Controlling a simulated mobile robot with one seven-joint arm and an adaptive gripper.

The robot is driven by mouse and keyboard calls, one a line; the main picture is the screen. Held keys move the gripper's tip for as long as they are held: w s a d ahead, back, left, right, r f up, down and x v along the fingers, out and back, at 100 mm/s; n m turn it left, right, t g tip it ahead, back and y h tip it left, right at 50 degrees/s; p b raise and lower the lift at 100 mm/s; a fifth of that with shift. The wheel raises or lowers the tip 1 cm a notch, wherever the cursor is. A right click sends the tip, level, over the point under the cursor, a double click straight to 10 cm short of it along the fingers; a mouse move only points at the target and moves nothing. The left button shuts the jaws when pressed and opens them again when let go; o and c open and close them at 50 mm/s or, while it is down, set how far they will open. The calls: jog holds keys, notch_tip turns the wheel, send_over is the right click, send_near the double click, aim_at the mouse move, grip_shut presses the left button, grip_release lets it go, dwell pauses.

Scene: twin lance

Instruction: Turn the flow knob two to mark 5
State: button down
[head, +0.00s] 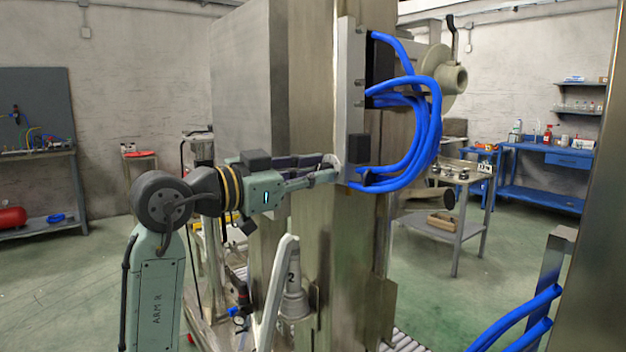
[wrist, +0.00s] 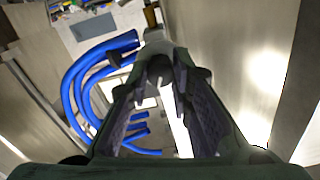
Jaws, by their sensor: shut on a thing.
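My gripper (head: 336,172) reaches from the left to the narrow grey panel (head: 349,60) on the metal column. Its fingertips are shut on a small pale knob (head: 329,160), of which only a bit shows at the panel's edge. No scale, pointer or mark 5 can be made out in either view.
Blue hoses (head: 425,130) loop out from the panel's right side, close to my gripper, and also show in the wrist view (wrist: 75,85). A grey cart (head: 465,190) and a blue bench (head: 550,175) stand farther back.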

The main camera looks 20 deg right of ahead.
jog(key=shift+m+b, duration=2.3)
jog(key=shift+m, duration=5.2)
jog(key=c, duration=1.4)
grip_release()
jog(key=shift+c, duration=0.2)
jog(key=v, duration=1.2)
